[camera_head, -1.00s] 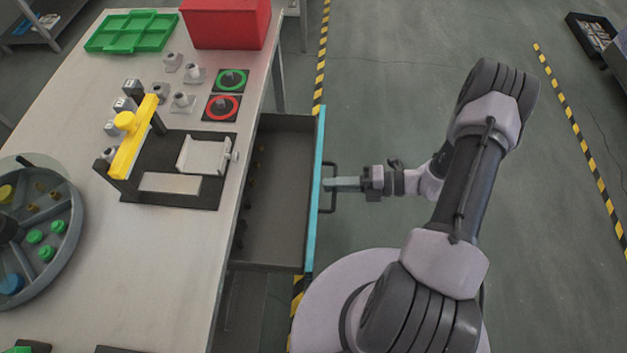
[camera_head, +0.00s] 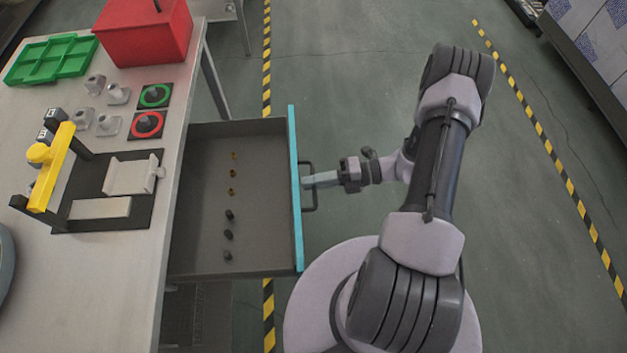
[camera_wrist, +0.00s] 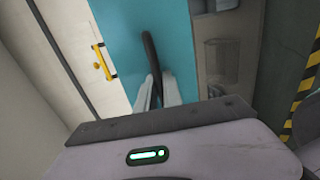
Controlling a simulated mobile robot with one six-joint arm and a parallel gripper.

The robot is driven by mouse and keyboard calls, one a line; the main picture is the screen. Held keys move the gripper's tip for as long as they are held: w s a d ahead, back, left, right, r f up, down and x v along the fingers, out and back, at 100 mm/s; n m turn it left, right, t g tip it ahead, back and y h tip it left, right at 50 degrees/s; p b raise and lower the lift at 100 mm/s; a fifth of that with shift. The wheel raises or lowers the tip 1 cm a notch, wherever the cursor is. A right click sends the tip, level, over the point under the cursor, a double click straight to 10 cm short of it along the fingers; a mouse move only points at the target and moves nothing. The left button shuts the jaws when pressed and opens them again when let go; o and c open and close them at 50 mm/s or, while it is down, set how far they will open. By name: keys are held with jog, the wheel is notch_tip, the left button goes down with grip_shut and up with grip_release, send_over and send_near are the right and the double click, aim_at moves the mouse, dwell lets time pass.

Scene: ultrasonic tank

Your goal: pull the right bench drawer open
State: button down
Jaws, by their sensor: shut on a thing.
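The bench drawer (camera_head: 262,240) stands out from the right side of the bench in the head view, with a grey tray and a blue front panel (camera_head: 295,190). Several small brass and black parts (camera_head: 231,190) lie in two groups in a row inside it. The dark bar handle (camera_head: 313,187) is on the outer face of the front. My gripper (camera_head: 307,181) is shut on this handle. In the wrist view, its two pale fingers (camera_wrist: 156,92) close around the dark handle (camera_wrist: 152,55), against the blue front (camera_wrist: 185,40).
The bench top (camera_head: 120,270) carries a black fixture with a yellow bar (camera_head: 52,165), a red box (camera_head: 145,35), a green tray (camera_head: 50,60), and green and red buttons. My round base stands close to the drawer front. Floor beyond my arm is clear.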

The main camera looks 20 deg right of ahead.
jog(key=c, duration=1.8)
grip_release()
jog(key=p+v, duration=0.2)
jog(key=v, duration=1.5)
jog(key=shift+d+p, duration=0.15)
jog(key=shift+p, duration=0.25)
